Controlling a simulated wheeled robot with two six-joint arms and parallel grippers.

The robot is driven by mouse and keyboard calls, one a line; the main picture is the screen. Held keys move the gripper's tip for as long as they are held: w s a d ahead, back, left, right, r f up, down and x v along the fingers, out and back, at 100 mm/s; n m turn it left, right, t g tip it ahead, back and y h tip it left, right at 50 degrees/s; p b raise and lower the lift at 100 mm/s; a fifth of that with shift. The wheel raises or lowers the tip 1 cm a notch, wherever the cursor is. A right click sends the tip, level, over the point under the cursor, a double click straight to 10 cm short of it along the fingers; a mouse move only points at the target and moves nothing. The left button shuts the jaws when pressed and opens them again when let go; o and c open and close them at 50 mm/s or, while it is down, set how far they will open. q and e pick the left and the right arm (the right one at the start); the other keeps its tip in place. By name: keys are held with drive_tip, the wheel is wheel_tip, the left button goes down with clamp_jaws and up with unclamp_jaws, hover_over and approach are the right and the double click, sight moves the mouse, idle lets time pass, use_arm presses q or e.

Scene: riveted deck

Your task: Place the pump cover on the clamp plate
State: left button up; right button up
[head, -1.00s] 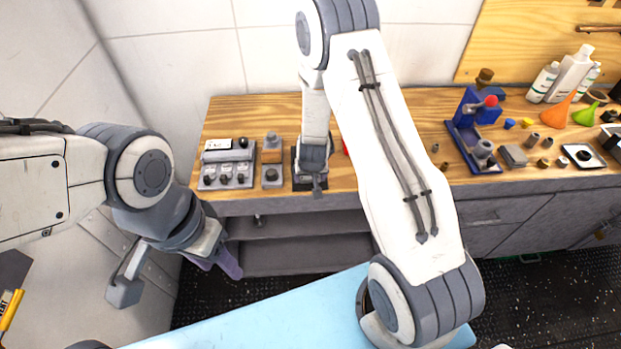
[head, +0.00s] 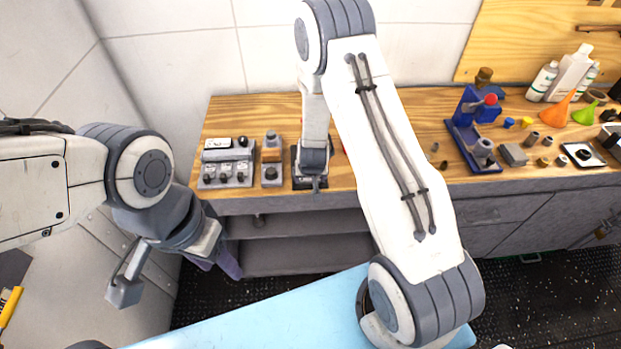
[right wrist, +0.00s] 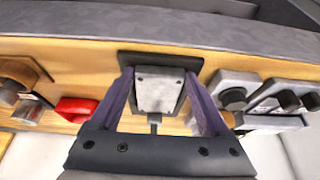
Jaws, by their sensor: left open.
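A dark plate (head: 299,181), which looks like the clamp plate, lies near the bench's front edge in the head view, partly hidden by my right gripper (head: 316,187). In the right wrist view the dark plate (right wrist: 126,61) has a light grey block (right wrist: 158,88) over it, perhaps the pump cover. The purple fingers of my right gripper (right wrist: 158,74) stand on both sides of this block. I cannot tell whether they touch it, or whether the block rests on the plate. My left gripper (head: 219,264) hangs open and empty before the bench, its fingers partly hidden.
A switch panel (head: 226,155) and a knobbed block (head: 271,172) stand left of the plate. A red item (right wrist: 76,108) lies beside it. A blue vice (head: 470,135), bottles (head: 570,73) and small parts fill the right side. The light-blue surface (head: 250,325) in front is bare.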

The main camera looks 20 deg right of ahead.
drive_tip(key=shift+s+r+p, duration=0.15)
drive_tip(key=shift+p, duration=0.55)
drive_tip(key=shift+a+r, duration=0.15)
drive_tip(key=shift+r, duration=0.25)
drive_tip(key=p+v, duration=0.2)
drive_tip(key=v, duration=0.9)
drive_tip(key=s+a+r+n+g+y, duration=0.1)
drive_tip(key=s+a+r+n+y, duration=0.15)
drive_tip(key=a+r, duration=0.35)
drive_tip(key=s+a+r+n+y, duration=0.1)
drive_tip(key=s+a+r+n, duration=0.2)
drive_tip(key=a, duration=0.4)
drive_tip(key=s+r+n+g, duration=0.1)
drive_tip(key=s+r, duration=0.2)
drive_tip(key=s, duration=0.3)
drive_tip(key=s+r+n+g+h, duration=0.1)
drive_tip(key=s+r+n, duration=0.1)
drive_tip(key=s, duration=0.5)
drive_tip(key=s+a+r+n+g, duration=0.1)
drive_tip(key=s+r+n, duration=0.1)
drive_tip(key=s, duration=0.4)
drive_tip(key=shift+s+r, duration=0.2)
drive_tip(key=shift+r, duration=0.6)
drive_tip(key=shift+a, duration=0.1)
